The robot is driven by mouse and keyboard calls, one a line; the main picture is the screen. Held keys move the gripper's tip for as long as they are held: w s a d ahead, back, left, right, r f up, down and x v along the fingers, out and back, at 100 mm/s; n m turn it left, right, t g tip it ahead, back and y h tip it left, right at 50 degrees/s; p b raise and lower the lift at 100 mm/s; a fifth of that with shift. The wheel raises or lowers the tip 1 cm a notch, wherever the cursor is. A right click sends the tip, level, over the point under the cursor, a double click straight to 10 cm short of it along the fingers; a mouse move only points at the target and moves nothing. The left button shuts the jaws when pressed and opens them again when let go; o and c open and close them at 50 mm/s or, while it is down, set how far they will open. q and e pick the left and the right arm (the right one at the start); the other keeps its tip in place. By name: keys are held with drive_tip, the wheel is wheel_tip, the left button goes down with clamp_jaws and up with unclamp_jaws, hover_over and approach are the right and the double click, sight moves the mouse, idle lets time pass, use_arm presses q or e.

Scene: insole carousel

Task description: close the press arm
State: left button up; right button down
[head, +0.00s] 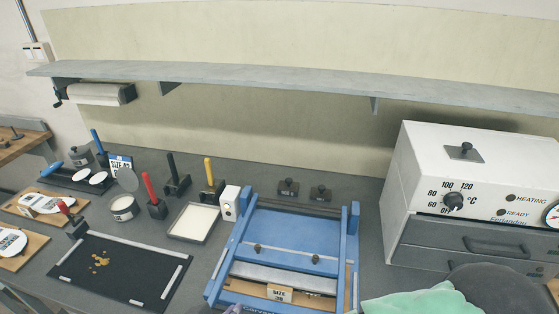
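A blue press (290,245) stands at the front middle of the bench. It has two blue side rails with short blue uprights at their far ends. A broad blue plate lies between the rails, with two small dark knobs on it. A pale metal bar (283,277) crosses in front of the plate. A small tag reading "SIZE 38" (279,293) sits at the press's near end. The near edge of the press is cut off by the picture. I cannot tell from this view how far the press arm is lowered. Neither of my grippers shows.
A white oven (480,160) with a dial and grey drawers stands right. A mint-green cloth (425,300) lies at front right. Left are a black mat (120,275), a white tray (194,222), and coloured-handled tools in stands. A grey shelf (300,83) spans the wall above.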

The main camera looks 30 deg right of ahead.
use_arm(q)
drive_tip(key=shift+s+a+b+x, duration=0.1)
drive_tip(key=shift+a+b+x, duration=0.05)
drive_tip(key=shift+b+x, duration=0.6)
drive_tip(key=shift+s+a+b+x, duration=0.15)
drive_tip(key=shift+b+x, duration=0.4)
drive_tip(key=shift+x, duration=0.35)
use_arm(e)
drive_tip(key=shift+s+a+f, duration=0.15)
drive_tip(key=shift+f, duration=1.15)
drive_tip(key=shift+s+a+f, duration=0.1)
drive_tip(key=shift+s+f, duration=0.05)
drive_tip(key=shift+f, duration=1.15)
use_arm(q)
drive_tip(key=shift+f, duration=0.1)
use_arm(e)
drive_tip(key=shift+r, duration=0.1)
